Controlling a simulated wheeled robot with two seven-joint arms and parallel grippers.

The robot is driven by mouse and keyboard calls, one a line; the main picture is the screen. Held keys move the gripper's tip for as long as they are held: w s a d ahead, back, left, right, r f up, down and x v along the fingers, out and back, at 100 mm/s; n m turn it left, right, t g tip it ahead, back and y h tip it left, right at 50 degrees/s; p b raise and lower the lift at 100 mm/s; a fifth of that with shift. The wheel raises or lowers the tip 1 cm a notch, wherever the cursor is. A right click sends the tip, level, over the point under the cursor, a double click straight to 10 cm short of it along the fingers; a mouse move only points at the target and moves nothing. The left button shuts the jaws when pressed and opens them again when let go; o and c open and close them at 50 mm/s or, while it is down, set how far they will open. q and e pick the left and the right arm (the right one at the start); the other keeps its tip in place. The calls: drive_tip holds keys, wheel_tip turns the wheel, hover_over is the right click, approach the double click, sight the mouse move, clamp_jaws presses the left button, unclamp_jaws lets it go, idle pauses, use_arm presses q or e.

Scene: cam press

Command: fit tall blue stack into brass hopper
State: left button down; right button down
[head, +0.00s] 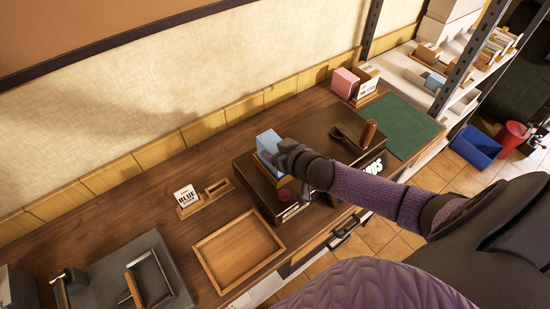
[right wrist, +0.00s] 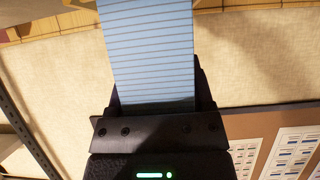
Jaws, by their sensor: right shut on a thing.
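The tall blue stack (head: 268,142) stands roughly upright over the left part of the dark press (head: 325,130). It also shows in the right wrist view (right wrist: 150,50) as a light blue block with many thin lines. My right gripper (head: 283,155) is shut on it from the right side, and its dark jaw (right wrist: 155,110) shows in the wrist view. A brass-coloured edge, likely the brass hopper (head: 264,163), shows just below the stack. The gripper and stack hide most of it, so I cannot tell whether the stack is inside or above it. My left gripper is not in view.
A wooden tray (head: 201,258) lies in front of the press. A white "BLUE" card (head: 186,196) stands in a wooden holder to its left. A pink block (head: 345,82) and a green mat (head: 405,125) are to the right. A grey device (head: 110,275) sits at the lower left.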

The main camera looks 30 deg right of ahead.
drive_tip(key=shift+f, duration=0.7)
drive_tip(key=shift+f, duration=0.15)
unclamp_jaws()
drive_tip(key=shift+s+r, duration=0.1)
drive_tip(key=shift+r, duration=0.2)
drive_tip(key=p+v, duration=0.3)
drive_tip(key=v, duration=0.8)
drive_tip(key=shift+s, duration=0.3)
drive_tip(key=shift+r, duration=0.1)
